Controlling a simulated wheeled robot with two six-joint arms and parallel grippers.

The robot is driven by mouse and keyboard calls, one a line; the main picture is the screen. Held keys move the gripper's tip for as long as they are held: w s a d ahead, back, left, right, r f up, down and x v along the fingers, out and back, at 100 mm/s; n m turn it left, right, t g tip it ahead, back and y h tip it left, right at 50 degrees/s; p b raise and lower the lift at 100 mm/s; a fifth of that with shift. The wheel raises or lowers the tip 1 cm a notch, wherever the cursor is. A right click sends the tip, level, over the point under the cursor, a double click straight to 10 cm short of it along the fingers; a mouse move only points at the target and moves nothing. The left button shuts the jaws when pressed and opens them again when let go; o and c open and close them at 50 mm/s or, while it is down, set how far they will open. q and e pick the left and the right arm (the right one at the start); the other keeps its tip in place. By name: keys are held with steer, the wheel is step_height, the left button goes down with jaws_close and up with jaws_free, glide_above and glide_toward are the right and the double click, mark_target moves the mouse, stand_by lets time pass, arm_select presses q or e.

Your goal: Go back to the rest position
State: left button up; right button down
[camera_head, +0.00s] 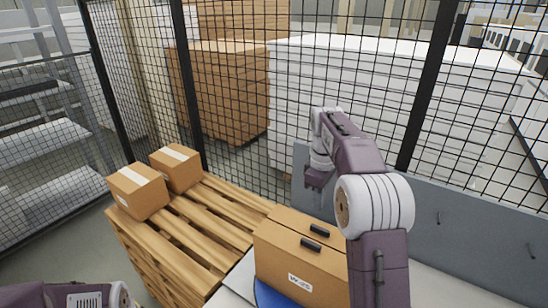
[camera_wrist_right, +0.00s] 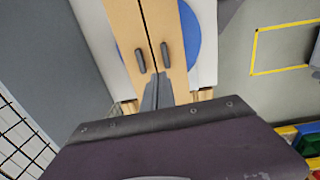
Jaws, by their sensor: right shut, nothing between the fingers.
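My right arm rises from the lower right of the head view and bends over at the top. My right gripper (camera_head: 317,190) hangs from it, pointing down, above and behind the brown box (camera_head: 285,262) with two black handles. In the right wrist view, the gripper's fingers (camera_wrist_right: 158,85) are together and empty. The box (camera_wrist_right: 152,20) and its handles lie beyond them; no contact shows. Part of my left arm shows at the lower left of the head view; its gripper is outside the picture.
The box stands on a blue round surface (camera_head: 270,293). A wooden pallet stack (camera_head: 215,220) carries two small cartons (camera_head: 137,190) (camera_head: 176,167) to the left. A grey panel (camera_head: 460,225) and black mesh fence (camera_head: 230,100) stand behind. Grey floor lies left of the pallets.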

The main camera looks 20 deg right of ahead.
steer(key=s+a+f+m+b, duration=0.3)
steer(key=s+f+b, duration=0.2)
steer(key=f, duration=0.5)
steer(key=s+a+f+m+b, duration=0.2)
steer(key=s+a+f+b, duration=0.2)
steer(key=s+f, duration=0.3)
steer(key=s+a+f+m+t+b, duration=0.1)
steer(key=s+a+f+m+b, duration=0.2)
steer(key=s+f, duration=0.4)
step_height(320, 180, down, 6)
steer(key=a+b, duration=0.1)
steer(key=b, duration=0.1)
steer(key=shift+f+m+y+b, duration=0.15)
steer(key=shift+m+y+b, duration=0.15)
